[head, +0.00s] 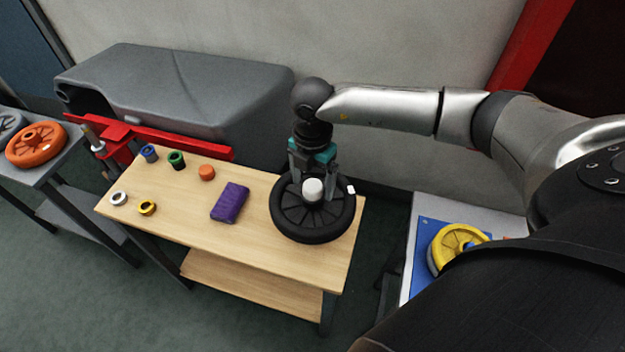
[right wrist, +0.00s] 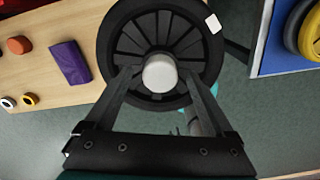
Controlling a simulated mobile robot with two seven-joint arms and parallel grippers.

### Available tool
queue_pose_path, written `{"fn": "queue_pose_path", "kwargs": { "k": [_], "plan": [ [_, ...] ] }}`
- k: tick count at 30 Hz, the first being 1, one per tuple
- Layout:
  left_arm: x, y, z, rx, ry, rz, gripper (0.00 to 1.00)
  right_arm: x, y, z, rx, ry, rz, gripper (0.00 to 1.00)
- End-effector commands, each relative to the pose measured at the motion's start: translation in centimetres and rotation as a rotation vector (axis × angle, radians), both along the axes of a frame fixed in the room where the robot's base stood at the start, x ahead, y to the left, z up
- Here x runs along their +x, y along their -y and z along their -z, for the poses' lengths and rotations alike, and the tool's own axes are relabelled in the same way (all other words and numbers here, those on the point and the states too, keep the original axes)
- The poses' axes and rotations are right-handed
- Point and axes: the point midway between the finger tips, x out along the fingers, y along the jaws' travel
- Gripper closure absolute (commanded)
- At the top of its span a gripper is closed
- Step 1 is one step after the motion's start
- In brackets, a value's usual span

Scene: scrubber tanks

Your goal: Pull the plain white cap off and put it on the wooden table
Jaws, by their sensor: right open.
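The plain white cap (head: 312,189) sits at the hub of a black spoked wheel (head: 297,229) that lies flat on the wooden table (head: 245,254). In the right wrist view the cap (right wrist: 160,74) shows as a pale round knob in the wheel's middle. My right gripper (head: 310,180) is open above the hub, its arm reaching in from the right. My left gripper is in neither view.
A purple block (head: 230,202), an orange cap (head: 207,172) and several coloured rings lie on the table's left half. The table's front middle is bare. A yellow wheel (head: 452,247) lies on a blue mat at right. A grey tank (head: 180,90) stands behind.

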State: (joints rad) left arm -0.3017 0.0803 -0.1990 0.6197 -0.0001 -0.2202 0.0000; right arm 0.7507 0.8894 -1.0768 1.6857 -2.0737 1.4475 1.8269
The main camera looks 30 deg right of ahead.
Motion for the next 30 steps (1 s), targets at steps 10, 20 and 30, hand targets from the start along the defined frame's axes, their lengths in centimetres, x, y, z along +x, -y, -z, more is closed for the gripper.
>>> {"fn": "queue_pose_path", "kwargs": {
  "k": [10, 20, 30],
  "plan": [
    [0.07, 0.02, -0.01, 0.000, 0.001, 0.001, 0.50, -0.01, 0.00, -0.03, 0.000, -0.001, 0.000, 0.37],
    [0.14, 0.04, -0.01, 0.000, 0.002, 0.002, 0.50, 0.00, 0.00, -0.05, 0.000, -0.001, 0.000, 0.74],
    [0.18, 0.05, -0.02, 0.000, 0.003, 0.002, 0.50, 0.00, 0.01, -0.06, 0.000, 0.000, 0.000, 0.59]
  ]
}}
